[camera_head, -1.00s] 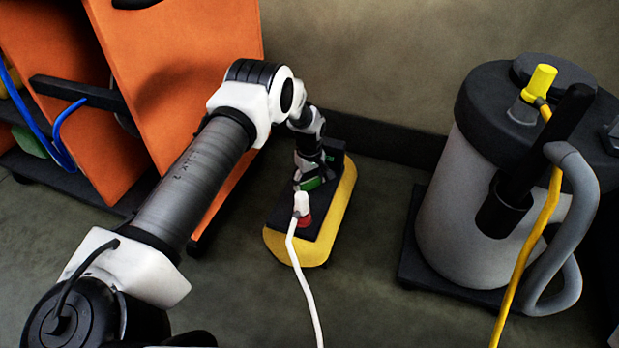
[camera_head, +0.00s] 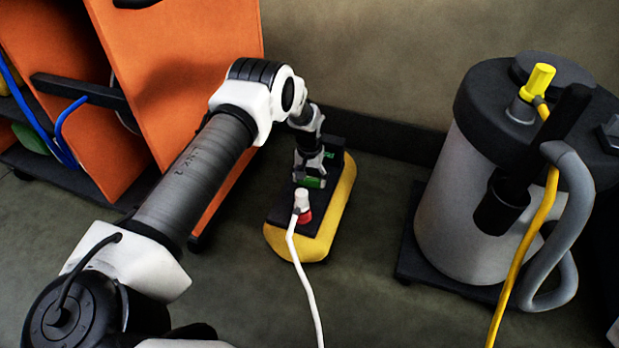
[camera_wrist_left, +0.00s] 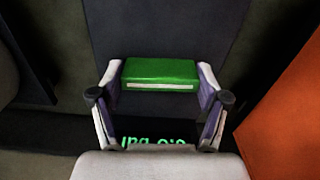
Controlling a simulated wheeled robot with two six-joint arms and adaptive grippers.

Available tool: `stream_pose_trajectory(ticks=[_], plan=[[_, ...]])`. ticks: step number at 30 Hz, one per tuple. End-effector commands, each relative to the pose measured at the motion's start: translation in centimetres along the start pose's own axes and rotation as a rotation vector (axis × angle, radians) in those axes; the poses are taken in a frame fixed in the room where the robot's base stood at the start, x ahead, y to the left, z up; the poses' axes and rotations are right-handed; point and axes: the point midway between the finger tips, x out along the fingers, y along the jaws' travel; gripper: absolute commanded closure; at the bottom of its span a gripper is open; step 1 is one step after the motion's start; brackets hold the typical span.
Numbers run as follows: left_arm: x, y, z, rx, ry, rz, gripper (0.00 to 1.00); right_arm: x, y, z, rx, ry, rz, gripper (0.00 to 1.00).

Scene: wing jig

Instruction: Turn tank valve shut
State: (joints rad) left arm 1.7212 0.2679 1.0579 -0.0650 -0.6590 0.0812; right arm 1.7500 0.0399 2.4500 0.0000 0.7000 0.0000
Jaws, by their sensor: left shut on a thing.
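The yellow tank (camera_head: 341,205) stands on the floor with a dark top plate. The green valve handle (camera_head: 314,182) sits on top of it. In the left wrist view, the handle (camera_wrist_left: 160,72) is a green block with a white line. My left gripper (camera_head: 311,168) reaches down from above. Its two fingers (camera_wrist_left: 160,78) are shut on the handle's two ends. A display with green "bar" digits (camera_wrist_left: 152,142) shows partly behind the gripper. The valve's stem is hidden. My right gripper is not in view.
A white hose with a red-collared fitting (camera_head: 302,206) runs from the tank's front toward me. A grey canister with a black lid (camera_head: 458,190) and yellow hose stands right. An orange cabinet (camera_head: 185,75) is at left. Floor between tank and canister is clear.

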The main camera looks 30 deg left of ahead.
Motion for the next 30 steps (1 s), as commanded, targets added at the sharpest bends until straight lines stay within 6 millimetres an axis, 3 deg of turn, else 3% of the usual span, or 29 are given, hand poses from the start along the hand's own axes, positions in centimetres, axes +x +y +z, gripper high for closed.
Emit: stream_pose_trajectory(ticks=[20, 21, 23, 30], plan=[[0.09, 0.00, 0.07, 0.077, -0.002, -0.001, 0.60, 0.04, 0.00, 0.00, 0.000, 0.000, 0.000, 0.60], [0.09, 0.00, 0.07, 0.077, -0.002, -0.001, 0.18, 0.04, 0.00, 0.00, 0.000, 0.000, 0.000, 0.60], [0.08, 0.00, 0.07, 0.076, -0.002, 0.000, 0.00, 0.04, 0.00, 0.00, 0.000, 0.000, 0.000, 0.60], [0.03, 0.00, 0.02, 0.075, -0.001, 0.000, 0.00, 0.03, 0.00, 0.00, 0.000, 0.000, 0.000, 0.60]])
